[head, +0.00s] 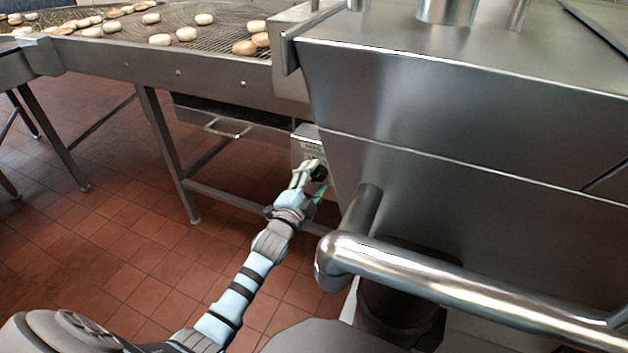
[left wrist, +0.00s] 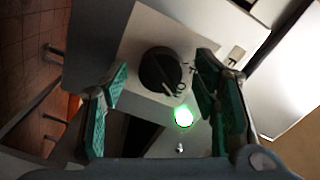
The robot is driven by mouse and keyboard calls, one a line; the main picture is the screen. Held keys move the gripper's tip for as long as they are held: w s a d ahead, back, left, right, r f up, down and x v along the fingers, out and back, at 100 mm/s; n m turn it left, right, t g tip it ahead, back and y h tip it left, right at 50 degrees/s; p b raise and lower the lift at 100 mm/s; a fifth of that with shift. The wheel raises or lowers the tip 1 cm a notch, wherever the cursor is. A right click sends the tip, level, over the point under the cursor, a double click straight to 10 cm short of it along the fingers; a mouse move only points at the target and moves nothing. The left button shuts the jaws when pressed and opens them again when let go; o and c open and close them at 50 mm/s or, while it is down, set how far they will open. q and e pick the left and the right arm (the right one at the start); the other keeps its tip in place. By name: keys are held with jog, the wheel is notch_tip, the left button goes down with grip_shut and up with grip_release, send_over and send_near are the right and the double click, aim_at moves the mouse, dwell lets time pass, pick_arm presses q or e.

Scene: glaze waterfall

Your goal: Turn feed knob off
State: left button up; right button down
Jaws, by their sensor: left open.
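The feed knob is a round black knob (left wrist: 160,68) on a pale metal control plate (left wrist: 140,35) in the left wrist view. A white mark shows on its lower-right side, with small lettering beside it. A green light (left wrist: 183,116) glows below the knob. In the head view the control box (head: 304,146) hangs beside the steel machine, its dark knob (head: 320,173) partly covered by my left gripper (head: 308,177). My left gripper is open, its green-padded fingers on either side of the knob in the wrist view. I cannot tell whether they touch it. My right gripper is not in view.
A large steel hopper (head: 420,100) and a thick curved pipe rail (head: 400,268) stand right of my left arm. A conveyor (head: 200,75) with several buns (head: 186,34) runs behind. A drawer handle (head: 228,130) sits below it.

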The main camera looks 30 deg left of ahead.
pick_arm(q)
jog(key=c, duration=1.2)
jog(key=shift+o, duration=0.2)
jog(key=shift+n, duration=0.4)
jog(key=n, duration=0.2)
jog(key=shift+n, duration=0.4)
jog(key=n, duration=0.3)
jog(key=shift+f+n, duration=0.1)
jog(key=shift+n, duration=0.2)
jog(key=shift+n+b, duration=0.4)
jog(key=shift+n, duration=2)
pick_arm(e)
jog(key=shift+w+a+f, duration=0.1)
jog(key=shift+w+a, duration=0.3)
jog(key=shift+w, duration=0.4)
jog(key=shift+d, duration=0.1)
